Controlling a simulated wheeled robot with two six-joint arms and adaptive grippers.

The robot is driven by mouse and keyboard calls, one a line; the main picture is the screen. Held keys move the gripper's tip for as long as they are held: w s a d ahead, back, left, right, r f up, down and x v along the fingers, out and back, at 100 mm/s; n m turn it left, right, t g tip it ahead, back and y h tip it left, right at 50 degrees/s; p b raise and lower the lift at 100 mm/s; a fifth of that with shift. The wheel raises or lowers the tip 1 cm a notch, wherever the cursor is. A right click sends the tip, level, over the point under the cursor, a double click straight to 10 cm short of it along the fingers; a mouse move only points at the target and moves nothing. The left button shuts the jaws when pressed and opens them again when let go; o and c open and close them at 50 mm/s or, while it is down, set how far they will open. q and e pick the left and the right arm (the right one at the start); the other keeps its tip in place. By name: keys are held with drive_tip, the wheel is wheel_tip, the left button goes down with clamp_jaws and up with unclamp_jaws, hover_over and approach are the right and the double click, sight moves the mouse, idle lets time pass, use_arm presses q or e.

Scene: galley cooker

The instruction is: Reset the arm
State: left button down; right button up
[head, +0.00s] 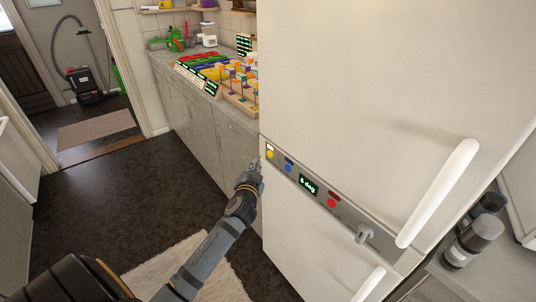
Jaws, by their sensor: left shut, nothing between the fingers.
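My left arm reaches in from the lower left. My left gripper (257,168) is shut and empty, close to the left edge of the white fridge (370,85), beside the left end of its control strip. The strip (320,194) has a yellow button (270,154), a blue button (289,165), a small display (308,184) that seems to read "5 deg", and a red button (332,203). I cannot tell whether the gripper touches the fridge. My right gripper is not in view.
A grey counter (190,98) with colourful items runs along the wall left of the fridge. A large white handle (438,194) sticks out from the fridge door. Dark canisters (472,242) stand at right. A pale rug (185,272) lies below; the dark floor (110,205) is mostly clear.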

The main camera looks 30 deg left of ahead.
use_arm(q)
drive_tip(key=shift+s+a, duration=0.3)
drive_tip(key=shift+s, duration=0.55)
drive_tip(key=s+f+g+h+p, duration=0.1)
drive_tip(key=s+f+g+p, duration=0.15)
drive_tip(key=s+f, duration=0.75)
drive_tip(key=s+f+g+h+p, duration=0.15)
drive_tip(key=f+g, duration=0.25)
drive_tip(key=f, duration=1.5)
drive_tip(key=s+d+f+g+h+p, duration=0.1)
drive_tip(key=s+d+f+g, duration=0.1)
drive_tip(key=s+f, duration=0.4)
drive_tip(key=s+d+f+n+g+h+p, duration=0.1)
drive_tip(key=s+d+f+g, duration=0.2)
drive_tip(key=s, duration=1.4)
drive_tip(key=s+d+f+n+g+h+p, duration=0.1)
drive_tip(key=s+d+f+g+p, duration=0.1)
drive_tip(key=s+f, duration=0.6)
drive_tip(key=s+d, duration=0.1)
drive_tip(key=s, duration=0.3)
drive_tip(key=shift+d+f, duration=0.3)
drive_tip(key=shift+f, duration=0.05)
